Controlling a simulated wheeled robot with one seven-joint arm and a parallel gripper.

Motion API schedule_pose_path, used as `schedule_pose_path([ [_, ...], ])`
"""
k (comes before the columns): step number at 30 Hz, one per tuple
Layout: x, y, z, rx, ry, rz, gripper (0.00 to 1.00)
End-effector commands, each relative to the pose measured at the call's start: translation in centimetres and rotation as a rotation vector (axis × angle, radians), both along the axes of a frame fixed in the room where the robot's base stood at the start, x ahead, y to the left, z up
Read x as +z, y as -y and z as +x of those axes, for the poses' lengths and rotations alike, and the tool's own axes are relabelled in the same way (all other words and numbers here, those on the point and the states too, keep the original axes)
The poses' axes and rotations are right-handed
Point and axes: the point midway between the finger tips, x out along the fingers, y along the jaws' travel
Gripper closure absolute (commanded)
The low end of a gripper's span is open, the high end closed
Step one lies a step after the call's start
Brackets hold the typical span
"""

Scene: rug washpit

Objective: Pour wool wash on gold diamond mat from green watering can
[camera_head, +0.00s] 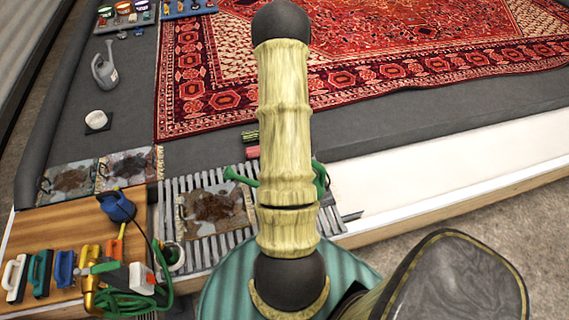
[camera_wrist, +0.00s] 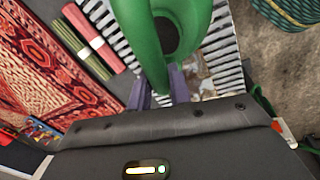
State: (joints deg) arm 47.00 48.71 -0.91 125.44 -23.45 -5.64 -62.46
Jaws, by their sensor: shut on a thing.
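The green watering can (camera_wrist: 146,42) fills the top middle of the wrist view, with its dark round opening showing. My gripper (camera_wrist: 163,88) is shut on it. In the head view my arm hides most of the can; its green spout (camera_head: 238,176) sticks out left of the arm and a green part shows to the right. A pale, brown-stained mat (camera_head: 186,212) lies on the slatted rack below and left of the spout. Its pattern is too small to confirm as gold diamonds. I see no liquid flowing.
Two more stained mats (camera_head: 52,190) lie left, near a large red rug (camera_head: 190,100). Brushes, a blue-topped sprayer (camera_head: 116,205) and a coiled green hose (camera_head: 125,303) crowd the wooden board. Red and green rolls (camera_wrist: 92,40) lie near the rack.

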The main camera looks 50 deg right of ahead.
Motion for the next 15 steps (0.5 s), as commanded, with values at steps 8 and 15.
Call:
schedule_pose_path([
  [8,-1.3,-0.6,1.0,0.004,-0.052,-0.038,1.0],
  [15,-2.2,-1.2,1.9,0.004,-0.099,-0.07,1.0],
])
